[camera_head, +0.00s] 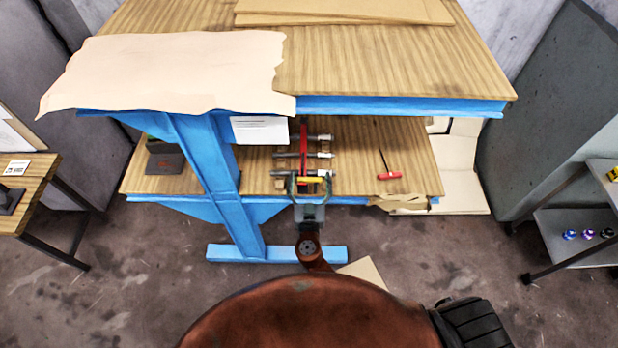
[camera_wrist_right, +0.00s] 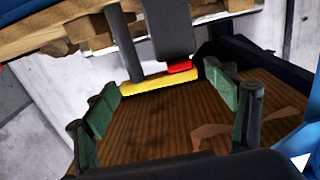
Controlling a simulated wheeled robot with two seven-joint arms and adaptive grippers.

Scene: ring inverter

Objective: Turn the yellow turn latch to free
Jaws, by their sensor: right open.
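The yellow turn latch (camera_wrist_right: 150,84) is a bar lying across the middle of the right wrist view, with a small red part (camera_wrist_right: 179,67) against it. In the head view the latch (camera_head: 313,180) shows at the near end of a red upright part (camera_head: 303,140) on the lower shelf. My right gripper (camera_wrist_right: 167,85) is open. Its two green-padded fingers stand apart on either side of the latch in the picture; I see no contact. In the head view the right gripper (camera_head: 311,187) is at the front edge of the lower shelf. My left gripper is out of sight.
The wooden lower shelf (camera_head: 350,180) sits under the blue-framed tabletop (camera_head: 400,70), which overhangs it. A red-handled tool (camera_head: 389,175) lies to the right. A blue leg (camera_head: 215,165) stands to the left.

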